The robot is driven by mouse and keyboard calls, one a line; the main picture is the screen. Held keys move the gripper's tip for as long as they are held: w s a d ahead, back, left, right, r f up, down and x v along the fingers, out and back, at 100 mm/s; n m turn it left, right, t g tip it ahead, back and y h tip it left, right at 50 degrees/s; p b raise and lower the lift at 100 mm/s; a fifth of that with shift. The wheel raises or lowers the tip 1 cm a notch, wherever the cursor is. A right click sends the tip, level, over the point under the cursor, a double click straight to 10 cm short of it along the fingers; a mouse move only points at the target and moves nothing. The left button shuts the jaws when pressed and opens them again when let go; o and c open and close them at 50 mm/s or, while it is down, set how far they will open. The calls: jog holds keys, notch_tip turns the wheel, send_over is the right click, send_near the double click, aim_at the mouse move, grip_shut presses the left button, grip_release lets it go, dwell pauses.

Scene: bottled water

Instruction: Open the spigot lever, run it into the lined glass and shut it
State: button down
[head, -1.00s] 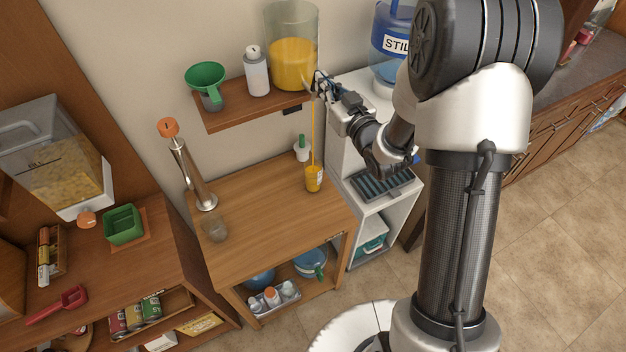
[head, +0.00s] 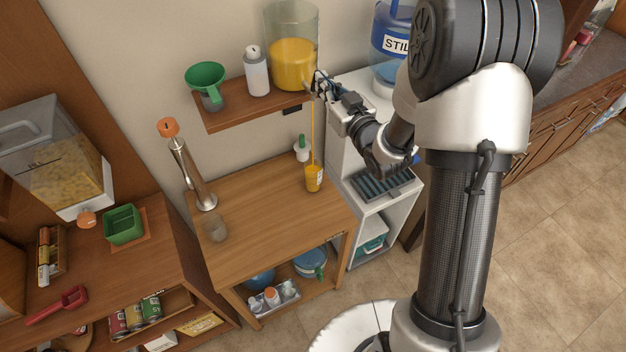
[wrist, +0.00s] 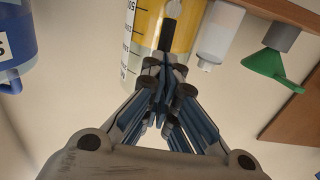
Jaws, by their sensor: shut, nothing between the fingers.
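A clear dispenser (head: 293,62) partly filled with orange liquid stands on the wall shelf. A thin orange stream (head: 313,128) falls from its spigot into the glass (head: 313,177) on the wooden table, which looks well filled with orange. The line on the glass is too small to make out. My gripper (head: 318,84) is at the dispenser's spigot, fingers closed together with nothing between them. In the wrist view the closed fingers (wrist: 163,90) are just in front of a dark lever (wrist: 170,37) on the dispenser; I cannot tell whether they touch it.
A white bottle (head: 257,72) and a green funnel (head: 205,78) share the shelf (head: 240,117). A blue water jug (head: 385,45) stands on the white unit at right. A steel pump tap (head: 188,165) and an empty glass (head: 215,228) are on the table's left.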

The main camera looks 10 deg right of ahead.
jog(key=shift+w, duration=0.1)
dwell(0.4)
jog(key=b+v, duration=0.3)
jog(key=v, duration=0.2)
dwell(0.9)
dwell(0.4)
jog(key=s+d+f+m+g+h+b, duration=0.1)
jog(key=s+d+g+h+b, duration=0.15)
jog(key=s, duration=0.35)
jog(key=s+d+f+m+g+h+b, duration=0.1)
jog(key=s+m+g+h+b, duration=0.1)
jog(key=s+g+h+b, duration=0.3)
jog(key=s+a+f+g+y+b, duration=0.1)
jog(key=s+a+f+g, duration=0.1)
jog(key=s, duration=0.9)
jog(key=s+a+f+g+y, duration=0.1)
jog(key=s+a+f+g, duration=0.1)
jog(key=s, duration=0.9)
jog(key=shift+s+f+m+g+b, duration=0.3)
jog(key=shift+s+f+g+b, duration=0.1)
jog(key=shift+f+g, duration=0.15)
